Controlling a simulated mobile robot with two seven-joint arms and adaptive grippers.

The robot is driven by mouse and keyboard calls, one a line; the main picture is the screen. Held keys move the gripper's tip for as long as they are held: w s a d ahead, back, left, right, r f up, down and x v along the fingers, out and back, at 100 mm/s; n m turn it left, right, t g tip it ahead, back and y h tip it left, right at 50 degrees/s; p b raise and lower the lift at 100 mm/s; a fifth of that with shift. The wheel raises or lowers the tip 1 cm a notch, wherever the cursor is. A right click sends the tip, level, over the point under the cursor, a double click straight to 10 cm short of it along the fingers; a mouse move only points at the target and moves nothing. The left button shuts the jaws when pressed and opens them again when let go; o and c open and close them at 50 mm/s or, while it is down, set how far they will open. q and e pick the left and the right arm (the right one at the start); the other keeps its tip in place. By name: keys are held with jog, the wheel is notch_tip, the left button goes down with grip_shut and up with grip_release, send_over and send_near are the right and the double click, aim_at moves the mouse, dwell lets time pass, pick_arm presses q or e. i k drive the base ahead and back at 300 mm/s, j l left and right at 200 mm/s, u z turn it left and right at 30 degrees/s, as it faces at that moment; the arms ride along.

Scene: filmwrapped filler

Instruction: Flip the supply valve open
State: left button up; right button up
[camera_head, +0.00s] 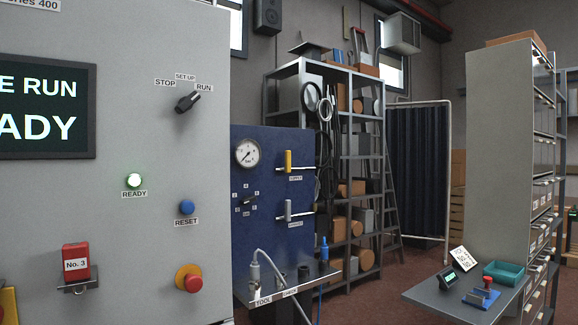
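The supply valve (288,160) is on the right side of a blue panel (262,185), right of a machine cabinet. It has a yellow handle that stands upright, across a horizontal pale pipe. A small label under it appears to read SUPPLY. A second valve (288,209) with a grey upright handle is below it; its label is too small to read surely. A round pressure gauge (247,153) is left of the supply valve; its fine reading cannot be made out. Neither of my grippers is in view.
The grey cabinet (140,240) fills the left, with a selector knob (188,101), a lit green lamp (134,181) and a red stop button (190,278). A shelf (325,275) with a hose juts out below the panel. Red floor (385,290) is clear at the middle right.

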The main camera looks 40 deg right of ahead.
aim_at(288, 154)
jog(key=i+l+u, duration=0.2)
jog(key=l, duration=0.5)
jog(key=i+l+u, duration=0.15)
jog(key=l, duration=0.6)
jog(key=l+u, duration=0.2)
jog(key=l, duration=0.55)
